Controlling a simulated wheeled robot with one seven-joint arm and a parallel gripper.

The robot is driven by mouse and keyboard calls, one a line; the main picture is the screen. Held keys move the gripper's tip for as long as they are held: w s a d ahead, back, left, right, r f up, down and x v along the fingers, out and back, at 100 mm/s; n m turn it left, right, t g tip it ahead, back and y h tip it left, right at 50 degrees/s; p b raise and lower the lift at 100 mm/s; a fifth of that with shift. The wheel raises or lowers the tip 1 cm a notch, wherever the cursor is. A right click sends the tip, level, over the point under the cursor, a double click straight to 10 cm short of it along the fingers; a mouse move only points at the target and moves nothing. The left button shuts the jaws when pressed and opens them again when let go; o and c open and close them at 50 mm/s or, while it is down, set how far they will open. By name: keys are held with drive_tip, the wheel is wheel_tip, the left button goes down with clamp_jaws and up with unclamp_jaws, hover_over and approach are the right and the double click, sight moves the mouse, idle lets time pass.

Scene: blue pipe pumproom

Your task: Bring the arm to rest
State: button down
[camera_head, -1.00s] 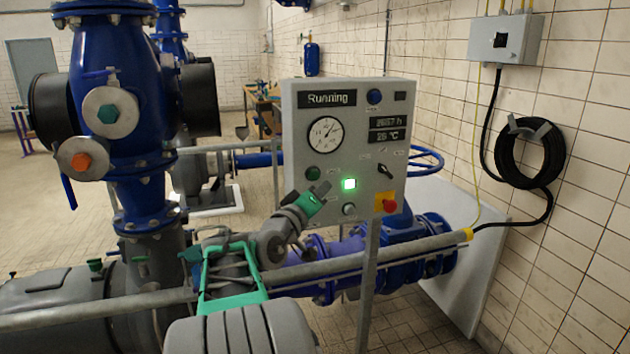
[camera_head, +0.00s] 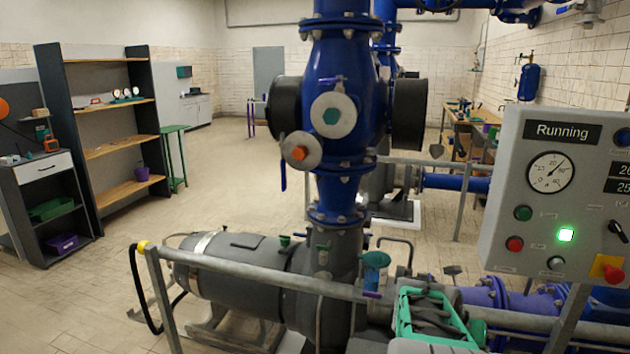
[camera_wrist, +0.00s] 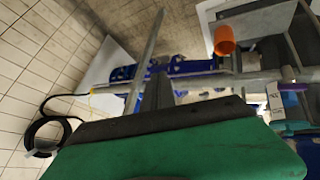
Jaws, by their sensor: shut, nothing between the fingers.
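My gripper (camera_wrist: 180,125) fills the lower part of the wrist view as a broad green body with a dark front edge. It is shut, with nothing visible held in it. It hangs clear of the surfaces seen beyond it. The grey control panel (camera_head: 545,190) stands at the right of the head view, reading "Running", with a dial and a lit green button (camera_head: 566,235).
A grey rail (camera_head: 260,272) crosses in front of the blue pump column (camera_head: 335,120). Shelves (camera_head: 120,145) stand at the left.

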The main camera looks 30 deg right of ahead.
drive_tip(key=w+a+f+n+y, duration=0.1)
drive_tip(key=a+f+n+y, duration=0.15)
drive_tip(key=a, duration=0.95)
drive_tip(key=w+a+f+n+y, duration=0.15)
drive_tip(key=a+y, duration=0.25)
drive_tip(key=a, duration=0.7)
drive_tip(key=w+a+r+n+t, duration=0.1)
drive_tip(key=a+r+n, duration=0.2)
drive_tip(key=a, duration=0.6)
drive_tip(key=w+a+r+n+t, duration=0.2)
drive_tip(key=a+r+n, duration=0.1)
drive_tip(key=a, duration=0.7)
drive_tip(key=shift+w+n+y, duration=0.3)
drive_tip(key=shift+n+y, duration=0.15)
drive_tip(key=shift+n, duration=0.35)
